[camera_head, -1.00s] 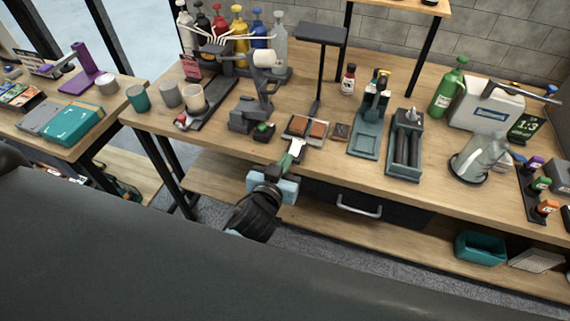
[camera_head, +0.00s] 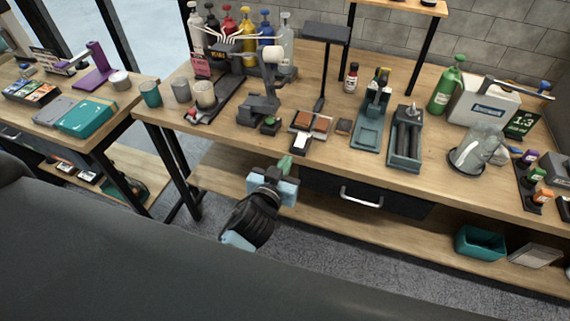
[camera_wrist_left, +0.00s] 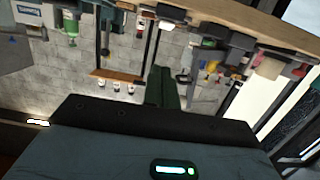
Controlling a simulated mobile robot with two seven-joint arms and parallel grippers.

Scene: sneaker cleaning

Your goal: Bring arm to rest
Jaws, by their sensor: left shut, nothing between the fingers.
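My left gripper (camera_head: 284,164) is in front of the workbench's front edge, near the bench middle, in the head view. Its green fingers are together with nothing between them. In the left wrist view the shut fingers (camera_wrist_left: 162,88) point toward the bench and the brick wall, and the bench appears upside down. My left arm comes up from the lower left, over the dark surface in the foreground. My right gripper is not in view.
The workbench (camera_head: 235,142) holds a tray with brown blocks (camera_head: 313,122), a green bottle (camera_head: 447,86), a glass pitcher (camera_head: 473,150) and several pump bottles. A drawer handle (camera_head: 361,197) projects below its edge. A teal bin (camera_head: 480,243) sits on the lower shelf. Grey floor is clear between.

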